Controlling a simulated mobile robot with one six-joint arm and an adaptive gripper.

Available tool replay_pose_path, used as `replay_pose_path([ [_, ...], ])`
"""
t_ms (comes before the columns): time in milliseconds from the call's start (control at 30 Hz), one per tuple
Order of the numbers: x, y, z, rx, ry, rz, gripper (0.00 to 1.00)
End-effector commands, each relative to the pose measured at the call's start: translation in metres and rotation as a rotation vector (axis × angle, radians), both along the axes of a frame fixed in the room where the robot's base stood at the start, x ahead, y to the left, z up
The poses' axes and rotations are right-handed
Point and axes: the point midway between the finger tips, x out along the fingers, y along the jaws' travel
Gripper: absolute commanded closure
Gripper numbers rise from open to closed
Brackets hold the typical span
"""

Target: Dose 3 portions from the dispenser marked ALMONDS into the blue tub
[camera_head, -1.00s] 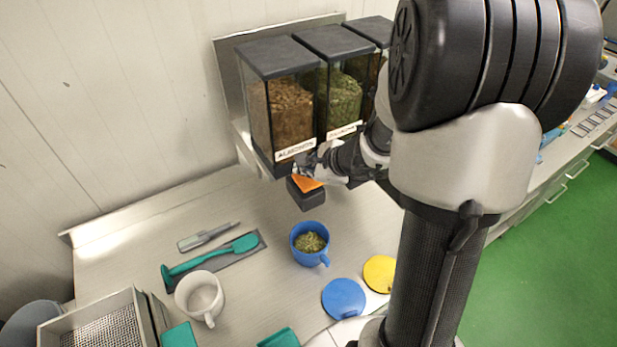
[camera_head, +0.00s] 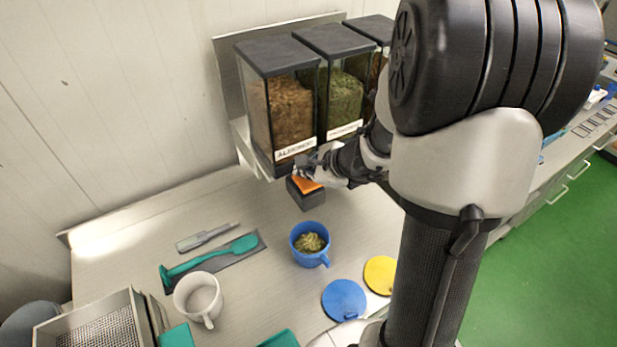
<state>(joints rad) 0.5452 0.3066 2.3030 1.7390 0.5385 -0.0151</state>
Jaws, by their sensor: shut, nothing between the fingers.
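The dispenser marked ALMONDS (camera_head: 291,112) hangs at the left of a wall row and holds brown contents. An orange part (camera_head: 307,185) and a black outlet (camera_head: 309,203) sit below it. My gripper (camera_head: 301,173) is shut and empty at the orange part, just under the label; whether it touches is hard to tell. The blue tub (camera_head: 296,244) stands upright on the counter below the outlet, slightly in front, with greenish-brown pieces (camera_head: 311,243) inside.
A green-filled dispenser (camera_head: 345,95) and a third, partly hidden one (camera_head: 366,27) hang to the right. A white mug (camera_head: 196,296), teal scoop (camera_head: 215,256), blue disc (camera_head: 344,299), yellow disc (camera_head: 380,274) and metal basket (camera_head: 52,324) lie around the tub.

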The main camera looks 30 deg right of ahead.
Motion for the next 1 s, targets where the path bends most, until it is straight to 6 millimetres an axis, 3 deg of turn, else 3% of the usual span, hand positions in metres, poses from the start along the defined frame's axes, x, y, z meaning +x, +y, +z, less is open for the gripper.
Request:
replay_pose_path([
  [1000,-0.0007,-0.0002,-0.0109,0.0,0.003,-0.001,1.0],
])
